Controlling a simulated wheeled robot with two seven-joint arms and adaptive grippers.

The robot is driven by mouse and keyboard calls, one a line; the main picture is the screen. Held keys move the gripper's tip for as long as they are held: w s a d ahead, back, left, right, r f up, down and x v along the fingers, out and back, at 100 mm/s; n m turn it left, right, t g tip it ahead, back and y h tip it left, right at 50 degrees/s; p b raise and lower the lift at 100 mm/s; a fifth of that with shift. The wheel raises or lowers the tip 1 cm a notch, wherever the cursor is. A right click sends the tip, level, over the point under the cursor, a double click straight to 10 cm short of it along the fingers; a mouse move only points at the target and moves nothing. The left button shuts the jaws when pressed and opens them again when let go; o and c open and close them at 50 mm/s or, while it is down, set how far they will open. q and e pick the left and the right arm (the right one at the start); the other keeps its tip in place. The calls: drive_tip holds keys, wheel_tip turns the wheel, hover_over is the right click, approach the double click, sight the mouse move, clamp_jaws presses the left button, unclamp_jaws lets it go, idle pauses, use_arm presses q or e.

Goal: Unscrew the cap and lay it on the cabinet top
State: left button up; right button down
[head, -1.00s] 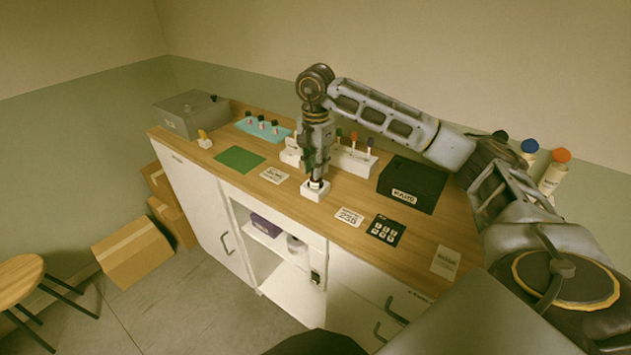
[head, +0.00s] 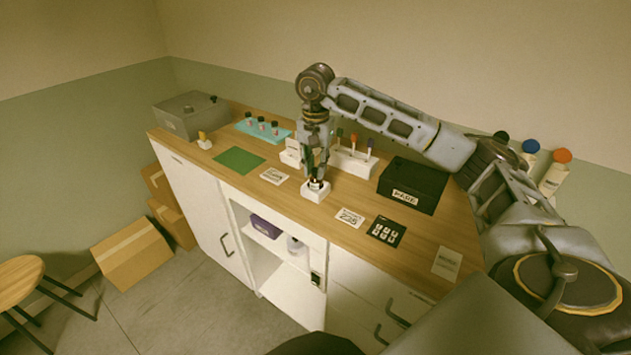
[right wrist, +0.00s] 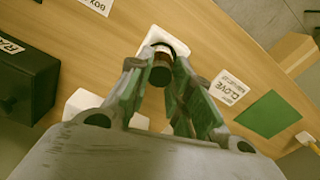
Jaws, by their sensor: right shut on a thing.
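A small bottle (right wrist: 161,54) with a dark cap (right wrist: 160,76) stands in a white block holder (head: 315,193) near the front edge of the cabinet top (head: 330,216). In the right wrist view the holder (right wrist: 158,35) shows beyond the bottle. My right gripper (head: 316,179) points down over the holder and is shut on the cap; its green-padded fingers (right wrist: 161,85) lie on both sides of it. In the head view the fingers mostly hide the bottle and cap. My left gripper is not in view.
Behind stand a white rack with coloured sticks (head: 354,163) and a black box (head: 412,185). To the left are a green mat (head: 240,160), a teal tray of small bottles (head: 246,128) and a grey box (head: 190,114). Flat cards lie around the holder. The green mat is bare.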

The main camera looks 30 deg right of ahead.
sight(316, 170)
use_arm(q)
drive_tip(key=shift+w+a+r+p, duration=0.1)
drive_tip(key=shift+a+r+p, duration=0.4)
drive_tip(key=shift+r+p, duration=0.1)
use_arm(e)
drive_tip(key=shift+r, duration=1)
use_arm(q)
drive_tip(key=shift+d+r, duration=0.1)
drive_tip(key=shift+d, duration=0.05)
use_arm(e)
drive_tip(key=shift+r, duration=0.15)
drive_tip(key=shift+r+p, duration=1.35)
drive_tip(key=shift+r, duration=0.6)
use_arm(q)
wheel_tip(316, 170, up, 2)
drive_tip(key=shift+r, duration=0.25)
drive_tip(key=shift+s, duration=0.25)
use_arm(e)
drive_tip(key=shift+s+f, duration=0.1)
